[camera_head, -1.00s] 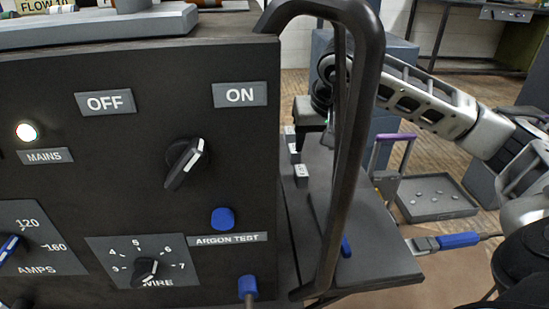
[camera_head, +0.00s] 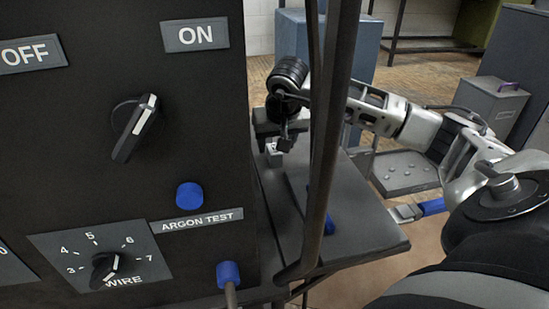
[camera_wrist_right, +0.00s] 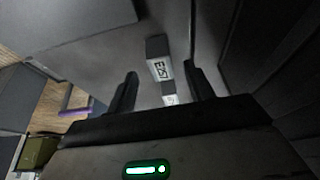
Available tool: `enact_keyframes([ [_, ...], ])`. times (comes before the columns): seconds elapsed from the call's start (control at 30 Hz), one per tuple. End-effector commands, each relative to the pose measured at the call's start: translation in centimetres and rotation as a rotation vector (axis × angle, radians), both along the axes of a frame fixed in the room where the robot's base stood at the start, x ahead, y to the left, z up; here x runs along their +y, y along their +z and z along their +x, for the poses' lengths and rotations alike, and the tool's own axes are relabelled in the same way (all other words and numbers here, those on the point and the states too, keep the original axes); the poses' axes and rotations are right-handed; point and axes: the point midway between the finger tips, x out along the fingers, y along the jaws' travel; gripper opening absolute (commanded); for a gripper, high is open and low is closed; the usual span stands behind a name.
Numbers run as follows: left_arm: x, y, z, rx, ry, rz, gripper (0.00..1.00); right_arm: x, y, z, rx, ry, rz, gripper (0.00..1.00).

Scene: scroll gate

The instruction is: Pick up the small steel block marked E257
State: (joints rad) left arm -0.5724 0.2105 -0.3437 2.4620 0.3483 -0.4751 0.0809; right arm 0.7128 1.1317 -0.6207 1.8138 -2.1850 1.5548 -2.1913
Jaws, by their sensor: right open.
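In the right wrist view a small steel block (camera_wrist_right: 158,60) with a white label stands on the dark shelf. Its label starts with E; the other characters are hard to read surely. A second small block (camera_wrist_right: 169,93) shows below it, partly hidden by my gripper. My right gripper (camera_wrist_right: 161,84) is open, with one finger on each side of the blocks and nothing clamped. In the head view my right gripper (camera_head: 283,138) is at the shelf's far end, just above a pale block (camera_head: 273,153). My left gripper is not in view.
A dark machine panel (camera_head: 212,130) stands left of the shelf (camera_head: 345,215). A dark upright handle bar (camera_head: 325,150) crosses in front of the shelf. A tray (camera_head: 405,172) with round pieces is beyond.

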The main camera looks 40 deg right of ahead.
Motion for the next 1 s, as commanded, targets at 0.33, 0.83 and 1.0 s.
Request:
enact_keyframes([
  [0.33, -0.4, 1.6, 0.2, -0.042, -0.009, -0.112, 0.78, -0.5, -3.7, 1.2, -0.001, 0.001, 0.000, 0.53],
  [0.83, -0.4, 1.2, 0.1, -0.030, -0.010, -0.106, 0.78, -0.5, -3.5, 1.2, -0.004, 0.001, 0.000, 0.00],
  [1.0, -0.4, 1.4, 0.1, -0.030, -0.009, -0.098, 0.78, -0.5, -2.8, 1.2, -0.006, 0.000, -0.001, 0.00],
])
